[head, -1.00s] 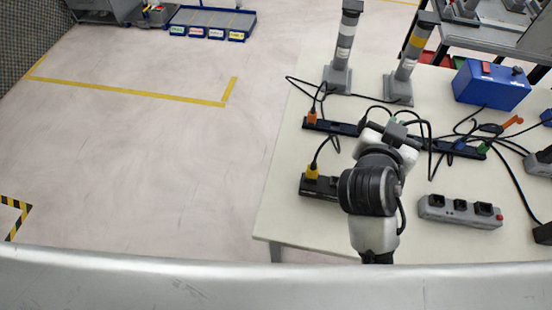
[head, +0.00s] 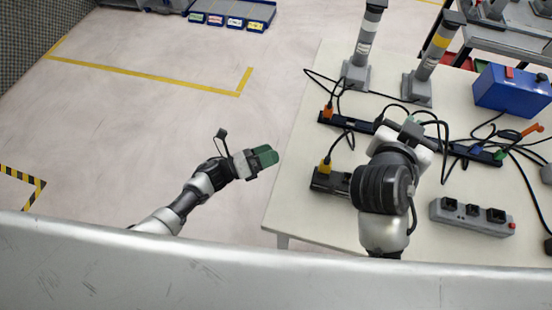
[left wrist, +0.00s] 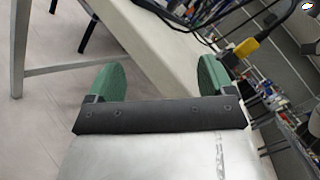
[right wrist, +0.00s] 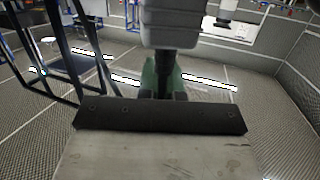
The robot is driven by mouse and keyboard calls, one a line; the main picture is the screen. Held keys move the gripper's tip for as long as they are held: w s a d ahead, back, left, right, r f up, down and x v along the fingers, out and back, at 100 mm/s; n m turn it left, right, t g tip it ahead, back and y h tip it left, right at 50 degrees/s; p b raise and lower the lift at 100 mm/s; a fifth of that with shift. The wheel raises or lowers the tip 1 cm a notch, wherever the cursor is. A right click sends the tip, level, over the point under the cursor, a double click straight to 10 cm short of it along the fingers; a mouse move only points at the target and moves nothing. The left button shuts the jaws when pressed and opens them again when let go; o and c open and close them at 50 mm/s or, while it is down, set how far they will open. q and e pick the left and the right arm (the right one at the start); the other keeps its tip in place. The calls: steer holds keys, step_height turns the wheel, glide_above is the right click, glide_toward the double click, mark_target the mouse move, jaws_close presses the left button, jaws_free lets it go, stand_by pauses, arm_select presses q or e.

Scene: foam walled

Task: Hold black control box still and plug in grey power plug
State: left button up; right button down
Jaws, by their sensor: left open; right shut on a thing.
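The black control box (head: 341,187) lies near the left edge of the table, with a yellow plug (head: 325,165) in its left end. My right arm hides its right end. My left gripper (head: 266,157) is open and empty, left of the table edge and the box. In the left wrist view its two green fingers (left wrist: 158,80) stand wide apart, with the yellow plug (left wrist: 243,48) beyond the right finger. My right gripper (right wrist: 162,80) is shut on a grey block-shaped thing (right wrist: 172,25), apparently the grey power plug. In the head view my right arm mostly hides it.
Black power strips (head: 348,122) with cables lie behind the box. Two grey signal posts (head: 357,72) and a blue case (head: 510,90) stand farther back. A grey socket block (head: 470,215) lies at right.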

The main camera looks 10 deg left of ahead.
arm_select(q)
step_height(320, 180, up, 4)
steer(key=d+m+g+h, duration=0.2)
steer(key=m+g, duration=0.2)
steer(key=m, duration=0.3)
steer(key=m+g+y, duration=0.1)
steer(key=m+g, duration=0.7)
steer(key=m, duration=0.2)
glide_toward(317, 172)
steer(key=shift+s+d+r, duration=0.2)
steer(key=shift+s+r, duration=0.1)
steer(key=shift+r, duration=0.25)
steer(key=d, duration=0.3)
steer(key=s+d, duration=0.1)
steer(key=d, duration=0.3)
steer(key=s+d, duration=0.1)
steer(key=d, duration=0.3)
steer(key=shift+c, duration=0.2)
steer(key=c, duration=1.1)
arm_select(e)
steer(key=shift+w+a+f+n+t+y, duration=0.15)
steer(key=shift+f+n+t+y, duration=0.25)
steer(key=shift+n+y, duration=0.75)
steer(key=shift+s+a+f+n+t+y, duration=0.1)
steer(key=shift+f+n+t+y, duration=0.3)
steer(key=shift+n+y, duration=0.75)
steer(key=shift+w+a+f+n+t+y, duration=0.25)
steer(key=shift+f+n+y, duration=0.35)
steer(key=shift+y, duration=1)
